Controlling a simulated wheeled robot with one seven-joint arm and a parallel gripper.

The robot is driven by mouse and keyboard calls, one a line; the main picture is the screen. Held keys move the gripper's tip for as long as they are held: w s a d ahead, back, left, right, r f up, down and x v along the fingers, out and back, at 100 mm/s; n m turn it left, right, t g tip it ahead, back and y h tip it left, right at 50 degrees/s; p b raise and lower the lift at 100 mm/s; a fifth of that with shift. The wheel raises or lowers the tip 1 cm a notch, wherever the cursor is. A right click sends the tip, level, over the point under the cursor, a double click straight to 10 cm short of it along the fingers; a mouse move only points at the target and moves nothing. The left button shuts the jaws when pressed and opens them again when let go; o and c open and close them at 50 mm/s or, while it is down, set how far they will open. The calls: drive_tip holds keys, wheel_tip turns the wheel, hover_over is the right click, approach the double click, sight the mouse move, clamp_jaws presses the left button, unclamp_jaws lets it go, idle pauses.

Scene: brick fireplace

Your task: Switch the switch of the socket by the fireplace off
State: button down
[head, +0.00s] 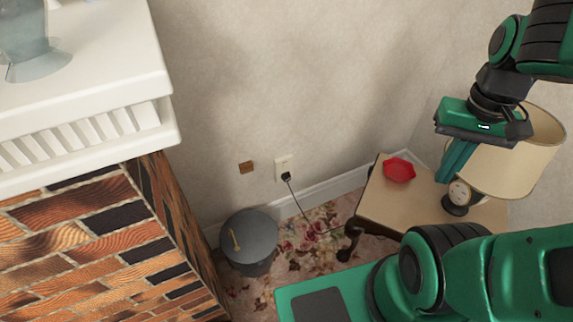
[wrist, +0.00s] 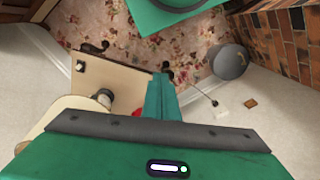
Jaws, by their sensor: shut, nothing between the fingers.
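The white wall socket (head: 284,165) is low on the wall to the right of the fireplace (head: 110,240), with a black plug (head: 287,176) in it and a cord running down to the floor. It also shows in the wrist view (wrist: 221,108). The position of its switch is too small to tell. My gripper (head: 452,172) is up at the right, pointing down above the side table, well apart from the socket. In the wrist view its green fingers (wrist: 161,88) are together with nothing between them.
A brown plate (head: 246,167) is on the wall left of the socket. A grey lidded bin (head: 249,240) stands below. The side table (head: 380,205) holds a red dish (head: 399,170) and a lamp (head: 520,155) close to my gripper. The wall between socket and table is clear.

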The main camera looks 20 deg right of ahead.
sight(285, 166)
drive_tip(key=w+d+f+n+h, duration=0.1)
drive_tip(key=w+f+n+h, duration=0.15)
drive_tip(key=w+f, duration=0.55)
drive_tip(key=w+f+n+h, duration=0.2)
drive_tip(key=w+f+h, duration=0.25)
drive_tip(key=w, duration=0.85)
drive_tip(key=w+d+f+n+h, duration=0.1)
drive_tip(key=w+f+n+h, duration=0.1)
drive_tip(key=w+f, duration=0.65)
drive_tip(key=w+a+f+n+t, duration=0.2)
drive_tip(key=a+f+n+t, duration=0.2)
drive_tip(key=f, duration=0.5)
drive_tip(key=w+a+f+n+t, duration=0.3)
drive_tip(key=a+f+n+t, duration=0.2)
drive_tip(key=a+f+n, duration=0.2)
drive_tip(key=w+a+f+n+t, duration=0.3)
drive_tip(key=a+f+n+t, duration=0.2)
drive_tip(key=a+f, duration=0.4)
wheel_tip(285, 166, down, 3)
drive_tip(key=shift+w+r+n, duration=0.1)
drive_tip(key=shift+w+n, duration=0.15)
drive_tip(key=shift+n, duration=0.2)
drive_tip(key=shift+w+a, duration=0.1)
